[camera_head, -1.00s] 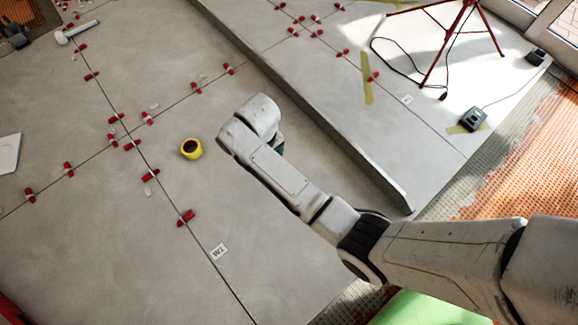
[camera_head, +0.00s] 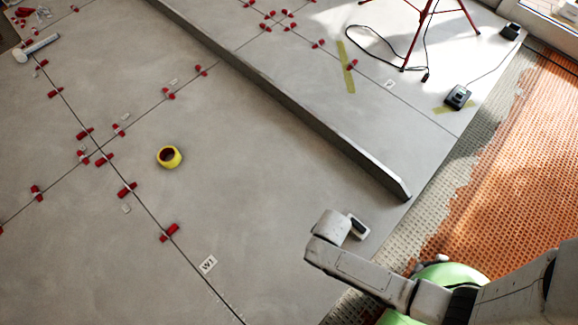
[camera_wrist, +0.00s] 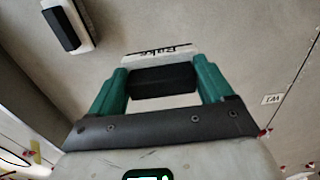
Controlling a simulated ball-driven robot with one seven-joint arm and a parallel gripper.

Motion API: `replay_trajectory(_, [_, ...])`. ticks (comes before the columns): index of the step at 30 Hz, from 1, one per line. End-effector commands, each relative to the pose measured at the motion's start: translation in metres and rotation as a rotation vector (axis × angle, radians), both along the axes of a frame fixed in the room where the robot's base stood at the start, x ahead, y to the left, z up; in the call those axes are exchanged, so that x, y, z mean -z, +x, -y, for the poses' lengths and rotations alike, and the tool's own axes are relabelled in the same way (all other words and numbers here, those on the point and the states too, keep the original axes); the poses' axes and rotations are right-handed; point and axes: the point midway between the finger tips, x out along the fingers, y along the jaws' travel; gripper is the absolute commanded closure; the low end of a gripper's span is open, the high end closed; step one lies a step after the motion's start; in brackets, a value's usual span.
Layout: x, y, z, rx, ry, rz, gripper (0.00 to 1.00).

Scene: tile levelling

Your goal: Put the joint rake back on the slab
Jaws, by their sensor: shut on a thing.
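My gripper (camera_wrist: 161,78) shows in the wrist view as two green fingers. They are shut on a dark, blocky thing (camera_wrist: 163,80) with some white below it, which I take to be the joint rake. The grey slab (camera_head: 270,200) spreads under the gripper. In the head view my arm's end hangs over the slab's near right part and hides the fingers and the held thing.
A white and black thing (camera_head: 357,228) is close beside my wrist, also in the wrist view (camera_wrist: 66,27). A long grey raised edge (camera_head: 300,115) runs behind. A yellow tape roll (camera_head: 169,157), red clips (camera_head: 170,232) and a mallet (camera_head: 37,48) lie leftward. Orange matting (camera_head: 510,160) lies right.

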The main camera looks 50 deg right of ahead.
Motion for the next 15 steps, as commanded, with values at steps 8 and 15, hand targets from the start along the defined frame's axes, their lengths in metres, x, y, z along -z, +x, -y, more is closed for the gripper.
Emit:
replay_trajectory(8, [0.034,0.065,-0.013,-0.001,0.001,0.004,0.55])
replay_trajectory(15, [0.072,0.100,-0.019,0.000,0.000,0.001,0.55])
